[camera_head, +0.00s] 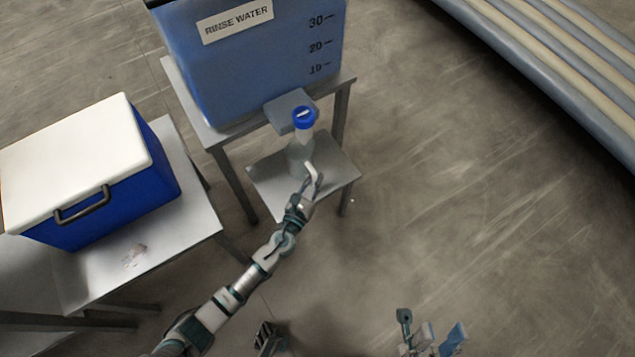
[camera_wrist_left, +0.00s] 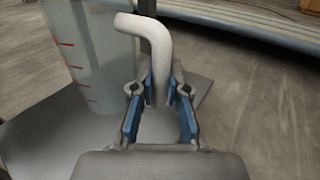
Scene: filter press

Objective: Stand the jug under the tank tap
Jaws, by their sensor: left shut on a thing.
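The jug (camera_head: 296,158) is translucent, with a white handle, and is at the low shelf under the tank tap (camera_head: 304,117). The tap has a round blue top and hides part of the jug's mouth. My left gripper (camera_head: 311,182) is shut on the jug's white handle, at the jug's near right side. In the left wrist view the jug (camera_wrist_left: 95,50) shows red level marks. The white handle runs down between the blue-padded fingers of the left gripper (camera_wrist_left: 160,95). I cannot tell whether the jug's base touches the shelf. My right gripper (camera_head: 430,335) is open and empty at the bottom edge.
The blue rinse water tank (camera_head: 250,65) stands on a grey stand (camera_head: 347,88) with the low shelf (camera_head: 342,172) in front. A blue cooler with a white lid (camera_head: 75,160) sits on a table at left. Striped rolls (camera_head: 560,50) lie at upper right. The floor at right is clear.

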